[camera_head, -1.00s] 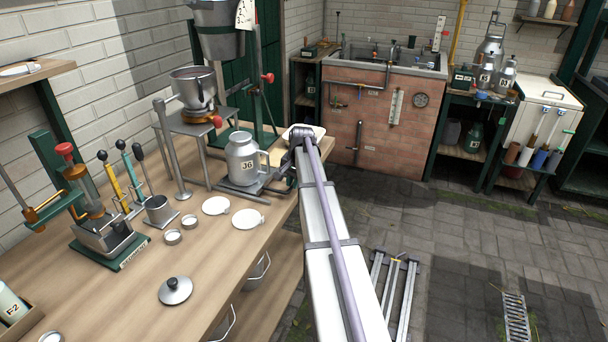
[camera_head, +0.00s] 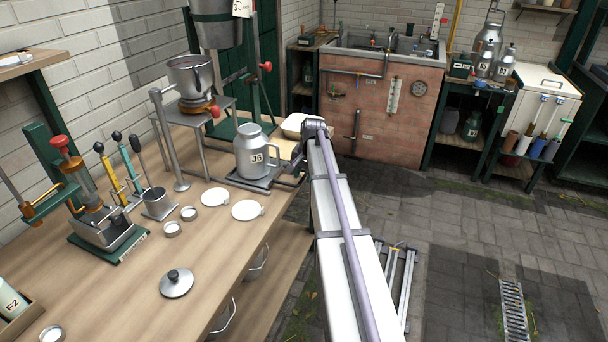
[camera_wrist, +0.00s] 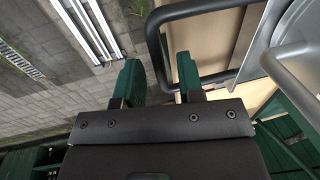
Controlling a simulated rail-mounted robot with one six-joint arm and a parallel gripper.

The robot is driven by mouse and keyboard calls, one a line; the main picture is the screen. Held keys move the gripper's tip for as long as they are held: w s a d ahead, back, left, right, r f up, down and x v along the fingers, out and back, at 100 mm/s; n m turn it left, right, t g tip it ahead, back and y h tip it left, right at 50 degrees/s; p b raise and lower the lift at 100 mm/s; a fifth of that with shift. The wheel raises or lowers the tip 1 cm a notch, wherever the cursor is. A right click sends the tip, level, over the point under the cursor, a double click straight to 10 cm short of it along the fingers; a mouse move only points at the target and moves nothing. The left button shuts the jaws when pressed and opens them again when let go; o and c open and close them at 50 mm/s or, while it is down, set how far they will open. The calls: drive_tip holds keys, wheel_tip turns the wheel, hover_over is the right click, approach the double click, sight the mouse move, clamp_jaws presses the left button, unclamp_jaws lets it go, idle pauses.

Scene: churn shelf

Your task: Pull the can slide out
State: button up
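The milk can (camera_head: 256,152), marked J6, stands upright on the can slide (camera_head: 250,182), a dark low tray at the right edge of the bench. The slide's dark looped handle (camera_wrist: 154,45) shows in the wrist view. The can's grey metal side (camera_wrist: 297,55) is at the right there. My gripper (camera_wrist: 158,62) has its two green fingers apart. One bar of the handle runs in the gap between them, with space visible on both sides. In the head view my gripper sits beside the slide's right side, mostly hidden by my arm.
The wooden bench (camera_head: 120,275) holds white discs (camera_head: 248,210), a lid (camera_head: 176,283) and a lever press (camera_head: 105,225).

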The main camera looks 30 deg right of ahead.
drive_tip(key=shift+r, duration=0.1)
drive_tip(key=r+p, duration=0.3)
drive_tip(key=s+r+p, duration=0.1)
drive_tip(key=r+p, duration=0.3)
drive_tip(key=d+r+p, duration=0.1)
drive_tip(key=r+p, duration=0.2)
drive_tip(key=shift+s+d+r+p, duration=0.1)
drive_tip(key=shift+s+r+p, duration=0.15)
drive_tip(key=shift+s+p, duration=0.15)
drive_tip(key=shift+w, duration=0.1)
drive_tip(key=s+a+n, duration=0.3)
drive_tip(key=s+a, duration=0.4)
drive_tip(key=a, duration=0.4)
drive_tip(key=s+a+n+g, duration=0.1)
drive_tip(key=s+a+n, duration=0.3)
drive_tip(key=a, duration=0.7)
drive_tip(key=s+a+n+h, duration=0.1)
drive_tip(key=s+a+n, duration=0.2)
drive_tip(key=s+a, duration=0.6)
drive_tip(key=shift+s+a+f+n+g, duration=0.1)
drive_tip(key=shift+s+a+n+g, duration=0.1)
drive_tip(key=shift+a, duration=0.3)
drive_tip(key=shift+s+a+f+n+g, duration=0.1)
drive_tip(key=shift+a+n, duration=0.1)
drive_tip(key=shift+a, duration=0.3)
